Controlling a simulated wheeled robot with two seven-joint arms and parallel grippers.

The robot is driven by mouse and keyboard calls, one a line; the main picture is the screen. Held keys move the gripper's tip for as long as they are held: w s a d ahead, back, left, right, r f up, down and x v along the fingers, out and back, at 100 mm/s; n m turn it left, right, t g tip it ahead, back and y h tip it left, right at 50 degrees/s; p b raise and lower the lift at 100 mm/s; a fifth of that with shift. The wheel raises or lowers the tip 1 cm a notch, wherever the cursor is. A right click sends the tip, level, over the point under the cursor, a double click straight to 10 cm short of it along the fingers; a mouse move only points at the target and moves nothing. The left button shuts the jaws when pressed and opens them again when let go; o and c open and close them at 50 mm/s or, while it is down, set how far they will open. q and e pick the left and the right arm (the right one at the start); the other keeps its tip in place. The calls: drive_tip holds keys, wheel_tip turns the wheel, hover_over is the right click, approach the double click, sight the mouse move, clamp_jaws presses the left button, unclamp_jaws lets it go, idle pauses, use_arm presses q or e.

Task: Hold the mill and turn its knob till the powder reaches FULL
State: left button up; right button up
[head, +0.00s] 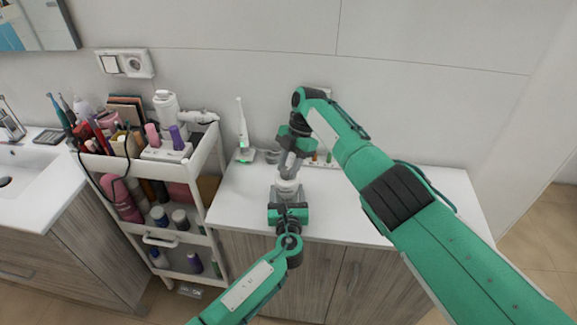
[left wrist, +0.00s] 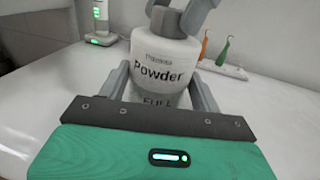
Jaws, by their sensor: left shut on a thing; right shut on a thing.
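The mill (head: 287,188) stands upright on the white counter, a pale round body with the word "Powder" on it in the left wrist view (left wrist: 165,62). The word FULL shows lower on its body, partly hidden by my left gripper. My left gripper (left wrist: 160,92) is shut on the mill's body, one finger on each side; it also shows in the head view (head: 288,203). My right gripper (head: 288,168) comes from above and is shut on the knob at the mill's top. The knob itself is mostly hidden by the fingers, and I cannot make out the powder level.
A white electric toothbrush (head: 242,125) stands on its charger behind and left of the mill. A small rack with colored items (head: 321,160) lies behind, partly hidden by my right arm. A loaded white cart (head: 205,150) stands left. The counter's front right is clear.

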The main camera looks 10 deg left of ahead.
drive_tip(key=shift+w+d, duration=0.1)
drive_tip(key=shift+d, duration=0.05)
idle(0.3)
drive_tip(key=o, duration=1)
drive_tip(key=shift+v, duration=3.7)
